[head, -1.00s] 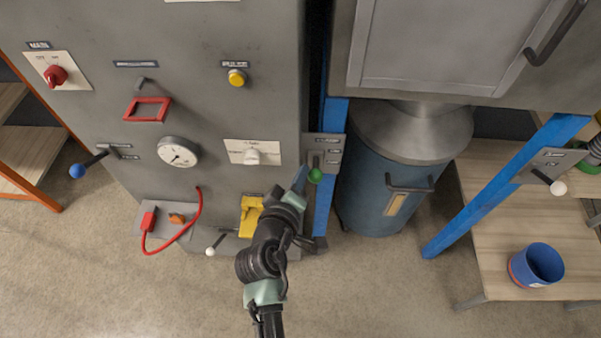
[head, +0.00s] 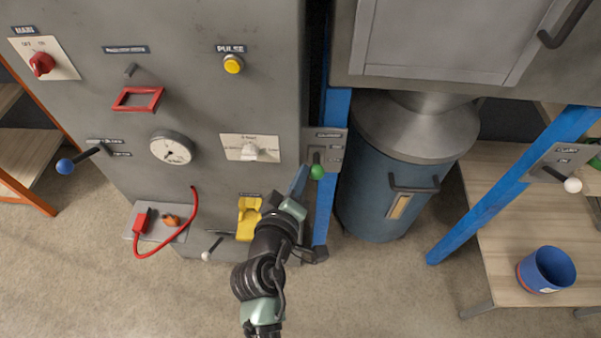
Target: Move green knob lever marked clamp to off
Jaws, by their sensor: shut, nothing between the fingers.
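The green knob lever (head: 317,172) sticks out from a small grey plate (head: 326,145) on the blue post, right of the grey machine cabinet. The plate carries small labels too blurred to read surely. The knob hangs at the lower part of the plate. My gripper (head: 300,182) is shut and empty, just left of the green knob and slightly below it. I cannot tell whether it touches the knob.
A yellow part (head: 248,218) is on the cabinet left of my arm. A white-knobbed lever (head: 572,184) is on the right post, and a blue-knobbed lever (head: 66,166) at the far left. A blue drum (head: 385,205) stands behind the post. A blue cup (head: 546,268) stands on the bench.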

